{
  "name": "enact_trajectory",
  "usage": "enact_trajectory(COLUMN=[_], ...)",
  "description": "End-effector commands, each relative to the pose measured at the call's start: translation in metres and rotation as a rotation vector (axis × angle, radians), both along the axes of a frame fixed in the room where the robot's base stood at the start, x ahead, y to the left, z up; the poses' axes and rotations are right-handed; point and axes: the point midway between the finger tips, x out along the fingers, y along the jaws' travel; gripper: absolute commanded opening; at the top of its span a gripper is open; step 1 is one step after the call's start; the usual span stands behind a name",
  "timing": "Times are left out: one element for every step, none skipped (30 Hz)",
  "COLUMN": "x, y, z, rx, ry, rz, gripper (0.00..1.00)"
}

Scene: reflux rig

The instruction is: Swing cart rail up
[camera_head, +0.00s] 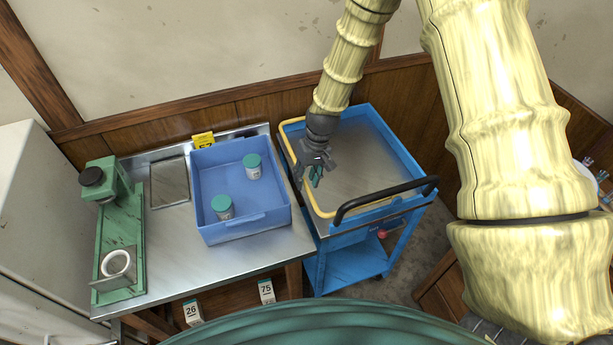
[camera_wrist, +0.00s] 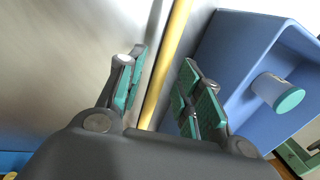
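The blue cart (camera_head: 403,147) stands right of the steel table, with a bare metal top. Its yellow rail (camera_head: 287,143) runs along the cart's left side, beside the table; I cannot tell exactly how it is hinged. My gripper (camera_head: 314,178) is over the cart's left edge at the rail, pointing down, and hides part of it. In the wrist view the fingers of my gripper (camera_wrist: 163,60) are apart, and the yellow rail (camera_wrist: 178,28) passes between them. No finger clearly touches the rail.
A blue bin (camera_head: 208,172) with two green-lidded jars (camera_head: 252,166) (camera_head: 222,206) sits on the steel table (camera_head: 170,225), close to the rail. A green stand (camera_head: 118,235) is at the table's left. The cart's black handle (camera_head: 385,196) is at its near side.

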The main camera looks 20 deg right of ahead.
Motion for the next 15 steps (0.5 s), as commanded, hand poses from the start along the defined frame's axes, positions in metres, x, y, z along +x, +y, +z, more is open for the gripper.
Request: enact_trajectory(x=[-0.0001, -0.0001, -0.0001, -0.0001, -0.0001, -0.0001, -0.0001, -0.0002, -0.0002, -0.0002, -0.0002, -0.0002, -0.0002, -0.0002, -0.0002], y=[0.0001, 0.0002, 0.0002, 0.0002, 0.0002, 0.0002, 0.0002, 0.0001, 0.0001, 0.0001, 0.0001, 0.0001, 0.0001, 0.0, 0.0], z=[-0.0006, -0.0008, -0.0009, -0.0009, -0.0009, -0.0009, -0.0009, -0.0009, -0.0008, -0.0008, -0.0008, -0.0008, -0.0008, -0.0007, -0.0007], rx=[0.0, 0.0, 0.0, 0.0, 0.0, 0.0, 0.0, 0.0, 0.0, 0.0, 0.0, 0.0, 0.0, 0.0, 0.0], ry=[0.0, 0.0, 0.0, 0.0, 0.0, 0.0, 0.0, 0.0, 0.0, 0.0, 0.0, 0.0, 0.0, 0.0, 0.0], rz=[0.0, 0.0, 0.0, 0.0, 0.0, 0.0, 0.0, 0.0, 0.0, 0.0, 0.0, 0.0, 0.0, 0.0, 0.0], gripper=[0.35, 0.35, 0.35, 0.35, 0.35, 0.35, 0.35, 0.35, 0.28, 0.23, 0.17, 0.1, 0.04, 0.0, 0.0])
